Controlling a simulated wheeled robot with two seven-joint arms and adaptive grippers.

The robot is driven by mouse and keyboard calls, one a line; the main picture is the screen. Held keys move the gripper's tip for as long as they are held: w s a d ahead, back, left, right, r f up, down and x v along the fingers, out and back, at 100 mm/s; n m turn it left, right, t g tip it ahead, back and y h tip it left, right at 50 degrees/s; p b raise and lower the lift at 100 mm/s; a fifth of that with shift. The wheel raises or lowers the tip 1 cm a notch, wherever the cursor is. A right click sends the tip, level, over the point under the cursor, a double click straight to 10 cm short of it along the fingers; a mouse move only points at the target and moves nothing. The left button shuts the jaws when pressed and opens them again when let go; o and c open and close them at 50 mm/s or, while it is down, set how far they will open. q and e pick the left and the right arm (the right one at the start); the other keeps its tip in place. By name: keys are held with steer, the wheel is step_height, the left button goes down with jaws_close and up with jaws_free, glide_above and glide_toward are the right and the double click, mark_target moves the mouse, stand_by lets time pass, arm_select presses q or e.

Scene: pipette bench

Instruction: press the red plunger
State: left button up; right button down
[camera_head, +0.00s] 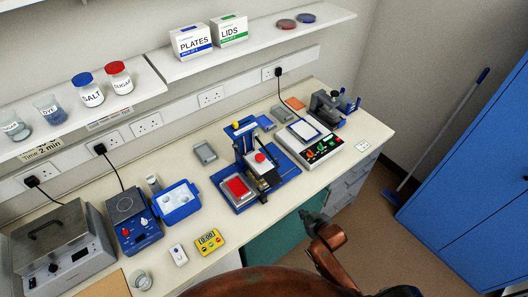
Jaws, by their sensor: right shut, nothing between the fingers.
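The red plunger (260,157) is a round red knob on top of a pale and dark body. It is part of a blue stand (241,141) near the middle of the bench. My right gripper (305,214) is small and dark at the end of my copper-coloured arm. It is shut and empty, near the bench's front edge, to the lower right of the plunger and apart from it. My left gripper is not in view.
A blue tray (179,203) and a yellow timer (209,241) lie further left. A shelf (270,48) overhangs the back.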

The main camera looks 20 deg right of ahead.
mark_target(260, 160)
arm_select(q)
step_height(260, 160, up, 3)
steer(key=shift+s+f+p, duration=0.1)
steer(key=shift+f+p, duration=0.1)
steer(key=shift+p, duration=0.65)
arm_select(e)
steer(key=w+a+r+t+y, duration=0.1)
steer(key=w+a+r, duration=0.2)
steer(key=r, duration=0.5)
steer(key=w+a+r+n+t+y, duration=0.1)
steer(key=w+a+r+t+y, duration=0.1)
steer(key=r, duration=0.7)
steer(key=w+a+r+n+t+y, duration=0.1)
steer(key=w+a+r, duration=0.3)
steer(key=r, duration=0.5)
steer(key=shift+w+r+t+y, duration=0.15)
steer(key=shift+w+t+y, duration=0.3)
steer(key=shift+w, duration=0.35)
